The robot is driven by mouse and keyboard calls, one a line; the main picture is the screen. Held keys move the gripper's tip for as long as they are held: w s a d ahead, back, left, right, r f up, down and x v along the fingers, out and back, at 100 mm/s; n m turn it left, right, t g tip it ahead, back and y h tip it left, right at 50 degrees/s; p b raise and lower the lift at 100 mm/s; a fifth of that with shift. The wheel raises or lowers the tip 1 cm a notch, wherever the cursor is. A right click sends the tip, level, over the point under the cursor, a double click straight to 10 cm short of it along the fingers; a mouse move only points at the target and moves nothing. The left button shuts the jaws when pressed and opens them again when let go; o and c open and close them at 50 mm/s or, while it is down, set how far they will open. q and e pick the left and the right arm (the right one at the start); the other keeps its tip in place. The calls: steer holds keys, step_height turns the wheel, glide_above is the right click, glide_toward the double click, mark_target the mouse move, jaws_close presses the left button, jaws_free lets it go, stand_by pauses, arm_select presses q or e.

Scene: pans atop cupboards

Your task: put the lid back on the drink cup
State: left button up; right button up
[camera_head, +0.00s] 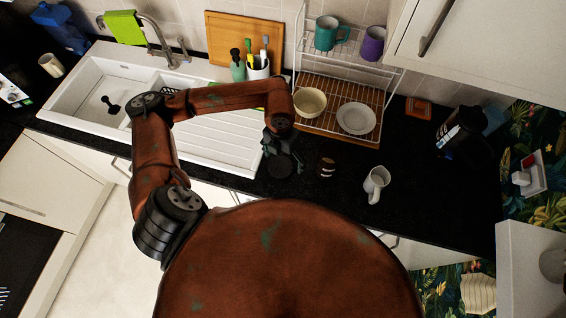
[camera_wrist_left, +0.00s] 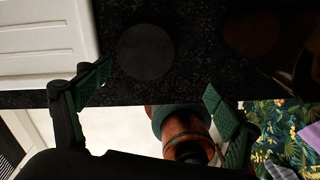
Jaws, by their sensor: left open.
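A small dark brown cup (camera_head: 326,166) with a pale mark stands upright on the black counter, right of my left gripper. A dark round shape at the top right of the left wrist view may be this cup, but it is too dim to be sure. A flat, dark round disc (camera_wrist_left: 146,52), which looks like the lid, lies on the counter near the sink. My left gripper (camera_head: 284,160) is over the counter beside the cup. In the left wrist view its fingers (camera_wrist_left: 155,102) are spread and empty, with the disc beyond the gap between them. My right gripper is not seen.
A white jug (camera_head: 376,184) stands right of the cup. Behind are a dish rack (camera_head: 338,122) with a bowl (camera_head: 310,101) and a plate (camera_head: 356,118). The white sink (camera_head: 85,95) lies left. A dark kettle (camera_head: 465,135) stands far right. The counter's front edge is close.

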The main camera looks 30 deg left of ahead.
mark_target(280, 167)
arm_select(q)
steer(key=shift+w+a+y, duration=0.3)
steer(key=shift+a, duration=0.6)
steer(key=shift+d, duration=0.1)
steer(key=shift+f, duration=1.25)
step_height(280, 167, down, 4)
steer(key=shift+s+f+p, duration=0.15)
steer(key=shift+p, duration=0.7)
steer(key=shift+f, duration=0.45)
steer(key=shift+c, duration=0.4)
